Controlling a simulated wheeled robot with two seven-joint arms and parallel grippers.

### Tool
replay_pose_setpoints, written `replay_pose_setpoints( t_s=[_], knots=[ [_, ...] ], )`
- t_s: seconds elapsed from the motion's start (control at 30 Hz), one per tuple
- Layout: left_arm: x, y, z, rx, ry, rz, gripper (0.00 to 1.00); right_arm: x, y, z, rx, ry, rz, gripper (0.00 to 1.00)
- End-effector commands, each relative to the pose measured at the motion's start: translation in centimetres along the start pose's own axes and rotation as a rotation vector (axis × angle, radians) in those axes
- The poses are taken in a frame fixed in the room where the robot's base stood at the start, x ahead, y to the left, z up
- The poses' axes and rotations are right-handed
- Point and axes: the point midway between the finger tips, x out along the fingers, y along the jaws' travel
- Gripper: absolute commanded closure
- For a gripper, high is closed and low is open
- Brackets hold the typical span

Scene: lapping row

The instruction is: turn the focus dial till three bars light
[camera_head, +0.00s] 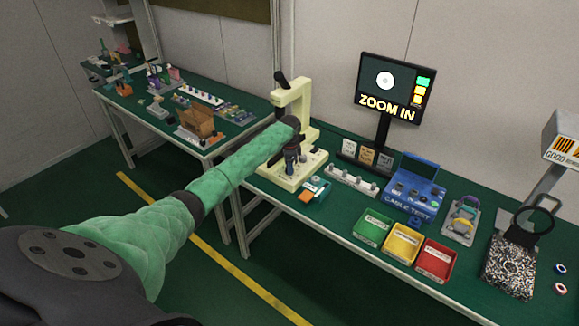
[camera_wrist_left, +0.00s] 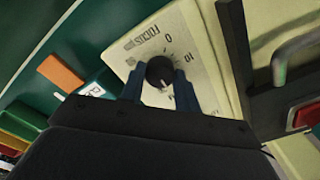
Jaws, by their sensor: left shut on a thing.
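The focus dial (camera_wrist_left: 160,72) is a round black knob with a white pointer line, on a cream plate printed FOCUS with a 0 and a 10. It belongs to the cream microscope (camera_head: 293,104) on the green bench. My left gripper (camera_wrist_left: 160,88) is shut on the dial, one dark blue finger on each side. In the head view my left gripper (camera_head: 291,162) is at the microscope's base and hides the dial. The monitor (camera_head: 393,90) reads ZOOM IN, with a white disc and a small stack of green and yellow-orange blocks at right. My right gripper is not in view.
A teal box with an orange block (camera_head: 308,195) stands beside the microscope base. Green, yellow and red bins (camera_head: 434,259) line the front edge. A blue cable tester (camera_head: 413,190) and a magnifier (camera_head: 533,222) stand farther right. A second bench (camera_head: 130,103) is at left.

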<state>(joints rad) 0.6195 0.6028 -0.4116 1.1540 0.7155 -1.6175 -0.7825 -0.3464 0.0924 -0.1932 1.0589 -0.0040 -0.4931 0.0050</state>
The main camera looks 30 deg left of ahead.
Motion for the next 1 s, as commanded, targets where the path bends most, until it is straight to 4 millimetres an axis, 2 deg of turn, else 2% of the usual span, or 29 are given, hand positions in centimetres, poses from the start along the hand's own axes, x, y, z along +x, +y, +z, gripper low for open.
replay_pose_setpoints(
  t_s=[0.2,0.23,0.33,0.63,0.77,0.87,1.0],
  knots=[
    [-0.1,-0.1,-0.1,-0.001,0.002,-0.002,0.91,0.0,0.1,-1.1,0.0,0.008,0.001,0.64],
    [-0.1,-0.1,-0.1,-0.001,0.002,-0.002,0.66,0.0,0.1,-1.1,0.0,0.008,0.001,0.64],
    [-0.1,-0.1,-0.1,-0.002,0.002,-0.001,0.47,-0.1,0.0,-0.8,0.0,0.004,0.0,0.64],
    [-0.1,0.0,0.0,-0.002,0.001,-0.001,0.46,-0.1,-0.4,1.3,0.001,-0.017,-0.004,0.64],
    [-0.8,-0.1,0.0,-0.002,0.001,-0.001,0.46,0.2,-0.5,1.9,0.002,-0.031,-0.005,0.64],
    [-1.9,-0.1,-0.1,-0.001,0.002,-0.003,0.46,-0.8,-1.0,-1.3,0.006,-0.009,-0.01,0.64],
    [-4.0,-0.1,-0.1,-0.001,0.002,-0.003,0.46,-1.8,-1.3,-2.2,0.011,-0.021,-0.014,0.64]
  ],
)
